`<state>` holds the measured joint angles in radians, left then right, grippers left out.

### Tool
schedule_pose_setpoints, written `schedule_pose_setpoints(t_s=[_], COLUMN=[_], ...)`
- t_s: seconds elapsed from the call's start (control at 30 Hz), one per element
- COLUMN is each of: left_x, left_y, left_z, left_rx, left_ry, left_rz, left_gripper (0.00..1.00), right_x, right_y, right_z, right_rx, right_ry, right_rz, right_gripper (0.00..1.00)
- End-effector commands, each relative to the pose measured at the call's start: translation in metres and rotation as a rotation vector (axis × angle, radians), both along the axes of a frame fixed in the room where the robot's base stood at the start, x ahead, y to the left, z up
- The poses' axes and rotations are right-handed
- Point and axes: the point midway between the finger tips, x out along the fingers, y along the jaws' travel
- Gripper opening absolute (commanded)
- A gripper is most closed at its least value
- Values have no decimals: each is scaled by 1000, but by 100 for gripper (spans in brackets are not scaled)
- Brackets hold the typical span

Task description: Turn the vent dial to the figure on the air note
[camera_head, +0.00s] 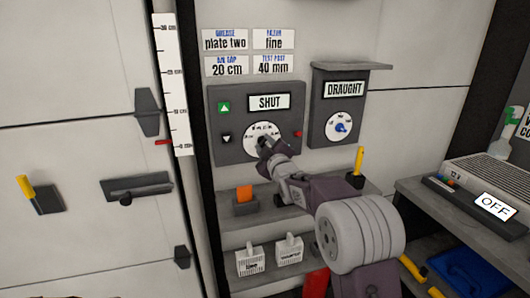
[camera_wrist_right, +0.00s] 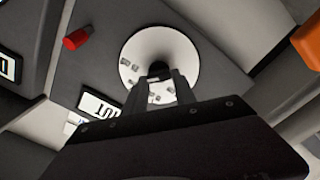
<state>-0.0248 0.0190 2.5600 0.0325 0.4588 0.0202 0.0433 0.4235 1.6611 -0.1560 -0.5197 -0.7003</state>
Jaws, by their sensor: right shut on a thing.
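A round white dial (camera_head: 254,131) sits on the grey panel (camera_head: 230,150) below a SHUT display (camera_head: 269,102). My right gripper (camera_head: 264,146) is at this dial and covers its lower part. In the right wrist view, the dial (camera_wrist_right: 184,50) faces me, and my right gripper (camera_wrist_right: 159,76) is shut on its dark knob (camera_wrist_right: 158,66). The figures around the dial are too small to read. Another white dial with a blue knob (camera_head: 341,127) is on the DRAUGHT box (camera_head: 321,108). A note (camera_head: 227,66) reads "20 cm"; its heading looks like "air gap". My left gripper is out of view.
The panel has a green up button (camera_head: 224,107), a dark down button (camera_head: 227,139) and a red button (camera_head: 298,134), also in the right wrist view (camera_wrist_right: 76,39). A ruled strip (camera_head: 172,85) stands at left. An orange block (camera_head: 244,193) and white tagged items sit on shelves below.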

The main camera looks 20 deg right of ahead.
Motion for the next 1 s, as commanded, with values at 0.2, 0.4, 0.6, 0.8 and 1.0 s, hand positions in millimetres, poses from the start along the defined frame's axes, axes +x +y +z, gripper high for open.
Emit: schedule_pose_setpoints(t_s=[0.2,0.4,0.6,0.8,1.0], left_x=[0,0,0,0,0], left_y=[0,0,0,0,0], left_z=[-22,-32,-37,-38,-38], left_rx=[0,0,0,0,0], left_ry=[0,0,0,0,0], left_rz=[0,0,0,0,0], left_gripper=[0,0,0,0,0], right_x=[0,0,0,0,0], right_y=[1,1,2,2,2], right_z=[-5,-4,-4,-3,-3], right_rx=[-157,-262,-322,-342,-344], right_ry=[-5,-8,-9,-9,-9], right_rz=[0,1,1,1,1], right_gripper=[0,0,0,0,0])
